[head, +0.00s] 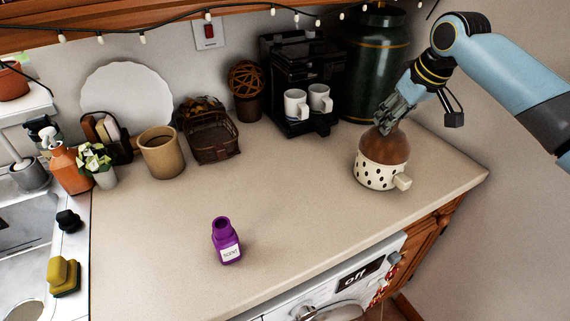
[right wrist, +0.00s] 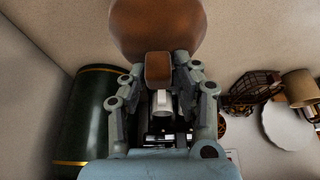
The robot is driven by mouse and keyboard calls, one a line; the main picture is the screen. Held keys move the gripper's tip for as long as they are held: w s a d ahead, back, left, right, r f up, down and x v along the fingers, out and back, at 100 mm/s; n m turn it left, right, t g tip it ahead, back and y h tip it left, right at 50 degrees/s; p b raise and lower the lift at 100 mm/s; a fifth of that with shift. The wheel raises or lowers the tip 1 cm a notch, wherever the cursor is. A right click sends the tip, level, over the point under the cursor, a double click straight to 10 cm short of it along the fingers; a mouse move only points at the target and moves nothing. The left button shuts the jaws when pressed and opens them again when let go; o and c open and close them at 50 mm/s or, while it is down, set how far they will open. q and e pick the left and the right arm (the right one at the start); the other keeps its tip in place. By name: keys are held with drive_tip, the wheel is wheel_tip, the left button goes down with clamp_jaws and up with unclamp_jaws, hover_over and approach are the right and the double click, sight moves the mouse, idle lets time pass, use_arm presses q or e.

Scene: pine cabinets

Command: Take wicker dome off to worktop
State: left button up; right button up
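The brown wicker dome (head: 393,147) sits on a cream pot with dark spots (head: 377,176) at the right of the worktop. The pot has a short handle at its right. My right gripper (head: 385,125) is at the top of the dome, coming down from the upper right. In the right wrist view the dome (right wrist: 157,25) fills the top, and its square knob (right wrist: 158,70) is between the fingertips (right wrist: 159,66), which seem to touch it on both sides. My left gripper is not in view.
The worktop (head: 300,200) is clear in the middle. A purple bottle (head: 226,245) stands near its front. A black coffee machine with white mugs (head: 295,104) and a dark green canister (head: 374,60) stand behind the pot. A basket (head: 213,140) and tan jar (head: 161,155) stand at left.

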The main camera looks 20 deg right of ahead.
clamp_jaws()
drive_tip(key=shift+r+p, duration=0.75)
drive_tip(key=shift+p, duration=0.15)
wheel_tip(320, 180, up, 3)
drive_tip(key=p, duration=0.3)
drive_tip(key=shift+f, duration=0.1)
drive_tip(key=shift+r, duration=1.1)
drive_tip(key=shift+n, duration=0.3)
